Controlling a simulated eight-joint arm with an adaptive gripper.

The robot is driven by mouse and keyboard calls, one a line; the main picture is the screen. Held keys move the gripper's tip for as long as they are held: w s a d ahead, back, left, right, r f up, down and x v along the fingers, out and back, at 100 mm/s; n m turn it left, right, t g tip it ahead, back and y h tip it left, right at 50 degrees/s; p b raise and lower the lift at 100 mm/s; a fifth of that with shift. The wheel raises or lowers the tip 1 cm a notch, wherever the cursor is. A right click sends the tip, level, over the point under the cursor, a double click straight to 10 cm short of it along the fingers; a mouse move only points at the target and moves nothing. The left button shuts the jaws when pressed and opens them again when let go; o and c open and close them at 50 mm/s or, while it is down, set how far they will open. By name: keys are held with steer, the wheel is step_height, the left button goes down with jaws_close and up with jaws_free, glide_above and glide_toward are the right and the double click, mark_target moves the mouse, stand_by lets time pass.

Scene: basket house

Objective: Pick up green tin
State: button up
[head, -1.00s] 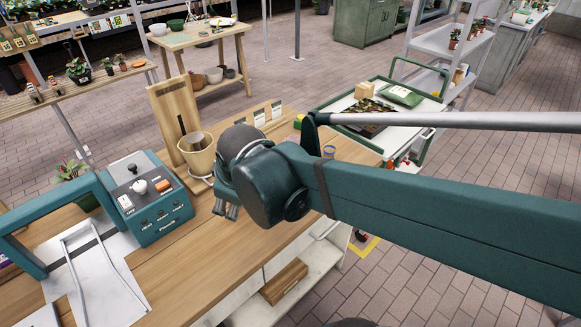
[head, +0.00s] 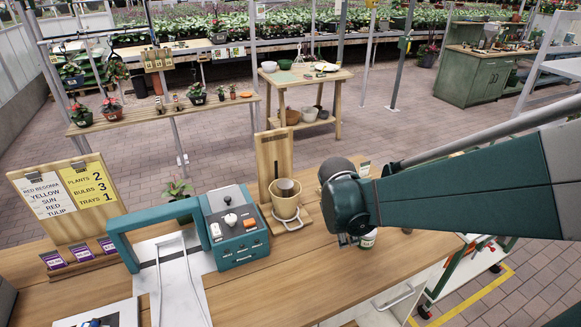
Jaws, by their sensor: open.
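My gripper (head: 347,239) points down over the wooden counter (head: 310,265), mostly hidden behind my teal arm; its fingertips look apart. A small tin (head: 368,241) with a pale label and a hint of green stands on the counter just right of the fingers, partly covered by my arm. I cannot tell whether the fingers touch it, and its full colour is hard to make out.
A beige pot (head: 285,206) on a wooden stand is left of my gripper. Further left are a teal control box (head: 238,243) and a sign board (head: 66,200). The counter front is clear. A potting table (head: 305,80) stands behind.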

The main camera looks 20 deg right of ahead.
mark_target(363, 232)
steer(key=shift+s+d+f+n+g+h+p, duration=0.15)
steer(key=shift+d+f+n+g+p, duration=0.15)
steer(key=shift+d+n+p, duration=0.65)
steer(key=shift+d+f+n+g+h+p, duration=0.1)
steer(key=shift+d+f+n+g+p, duration=0.35)
steer(key=shift+d, duration=1)
steer(key=shift+s+d+f+n+g+h+p, duration=0.15)
steer(key=shift+d+n+p, duration=0.35)
steer(key=shift+d+n, duration=0.55)
steer(key=shift+d+r, duration=0.1)
steer(key=shift+d, duration=0.05)
steer(key=shift+x, duration=1.3)
steer(key=shift+b+x, duration=0.55)
steer(key=shift+x, duration=2.05)
